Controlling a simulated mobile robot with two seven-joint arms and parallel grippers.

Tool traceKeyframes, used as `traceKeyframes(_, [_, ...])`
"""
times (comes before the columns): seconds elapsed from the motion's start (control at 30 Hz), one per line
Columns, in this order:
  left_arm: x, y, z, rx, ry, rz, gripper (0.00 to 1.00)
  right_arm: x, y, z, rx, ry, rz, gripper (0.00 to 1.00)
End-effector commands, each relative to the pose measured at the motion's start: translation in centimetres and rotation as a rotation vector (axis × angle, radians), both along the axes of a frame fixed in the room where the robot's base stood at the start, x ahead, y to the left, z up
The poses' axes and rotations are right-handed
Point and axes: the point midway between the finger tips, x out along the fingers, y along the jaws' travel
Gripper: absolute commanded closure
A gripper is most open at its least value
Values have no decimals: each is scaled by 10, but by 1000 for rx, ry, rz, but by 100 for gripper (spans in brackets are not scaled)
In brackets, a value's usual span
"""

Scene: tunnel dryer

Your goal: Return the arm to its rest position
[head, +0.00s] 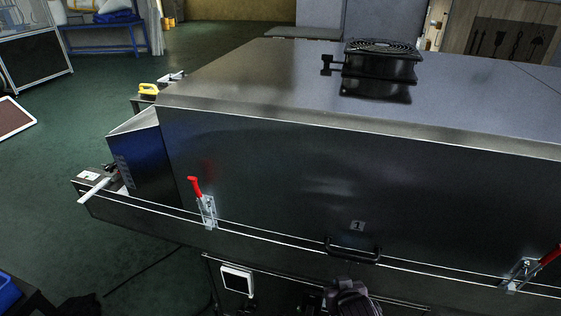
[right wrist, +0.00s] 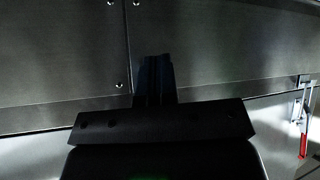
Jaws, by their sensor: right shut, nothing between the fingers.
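My right gripper (right wrist: 153,80) shows in the right wrist view as two dark fingers together, with nothing between them. They point towards a dark metal panel (right wrist: 215,55). In the head view a dark part, which looks like my right gripper (head: 350,296), is at the bottom edge, just below the black handle (head: 353,251) of the dryer's front panel (head: 290,175). It looks apart from the handle, but the gap is hard to judge. The panel is marked 1. My left gripper is in neither view.
Red-handled clamps sit at the panel's left (head: 204,205) and right (head: 525,272); one shows in the wrist view (right wrist: 303,130). A black fan (head: 380,68) stands on the dryer top. A ledge with a white lever (head: 95,190) juts out left. Green floor (head: 60,150) is open there.

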Motion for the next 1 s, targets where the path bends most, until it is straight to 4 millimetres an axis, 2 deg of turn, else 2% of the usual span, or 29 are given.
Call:
traceKeyframes(0.13, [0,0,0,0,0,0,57,-38,-33,27,30,-172,42,100])
traceKeyframes(0.3, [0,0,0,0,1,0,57,-93,-71,43,43,-264,24,100])
traceKeyframes(0.43, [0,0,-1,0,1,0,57,-140,-97,39,45,-236,-13,100])
traceKeyframes(0.6, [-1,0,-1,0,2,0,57,-190,-116,18,20,-149,-41,100])
traceKeyframes(0.73, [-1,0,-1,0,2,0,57,-209,-121,8,14,-112,-50,100])
traceKeyframes(1.0, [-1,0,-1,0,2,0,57,-212,-121,6,14,-105,-52,100])
